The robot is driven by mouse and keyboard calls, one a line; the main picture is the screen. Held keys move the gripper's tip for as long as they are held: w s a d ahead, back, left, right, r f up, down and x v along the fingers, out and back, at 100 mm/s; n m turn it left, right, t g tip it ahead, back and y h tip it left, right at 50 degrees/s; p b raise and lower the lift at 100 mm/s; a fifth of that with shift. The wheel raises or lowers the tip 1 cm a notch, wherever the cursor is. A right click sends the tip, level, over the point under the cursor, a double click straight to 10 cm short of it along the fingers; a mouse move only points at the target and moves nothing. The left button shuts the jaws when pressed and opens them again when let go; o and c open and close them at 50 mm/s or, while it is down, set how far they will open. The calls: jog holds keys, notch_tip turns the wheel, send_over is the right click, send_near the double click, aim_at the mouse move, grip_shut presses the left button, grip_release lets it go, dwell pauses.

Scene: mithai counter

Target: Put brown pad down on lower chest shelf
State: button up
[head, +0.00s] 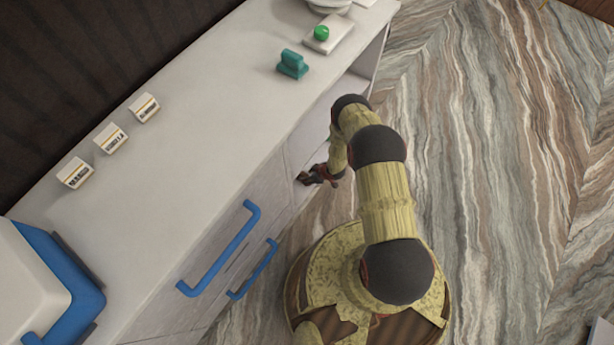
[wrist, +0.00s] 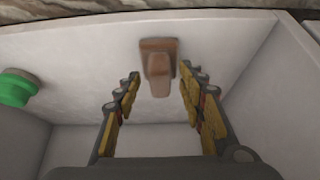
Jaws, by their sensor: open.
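The brown pad (wrist: 158,68) is in the wrist view, a small block with a wide part and a narrower part. It appears to rest on the white shelf (wrist: 85,62) inside the chest. My gripper (wrist: 160,79) is open, with one finger on each side of the pad's near end and a visible gap to both. In the head view my gripper (head: 318,176) reaches into the open side of the white chest (head: 170,190); the pad is hidden there.
A green round object (wrist: 17,87) stands on the shelf to the left. White walls close in the shelf. On the chest top are a teal stamp-like block (head: 292,64), a green ball (head: 321,33) on a white block and several small labelled blocks (head: 110,138). Blue handles (head: 220,250) stick out in front.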

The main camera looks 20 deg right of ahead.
jog(key=p+v, duration=0.3)
jog(key=v, duration=0.7)
jog(key=shift+s+r+p, duration=0.15)
jog(key=shift+r+p, duration=0.15)
jog(key=shift+p, duration=0.1)
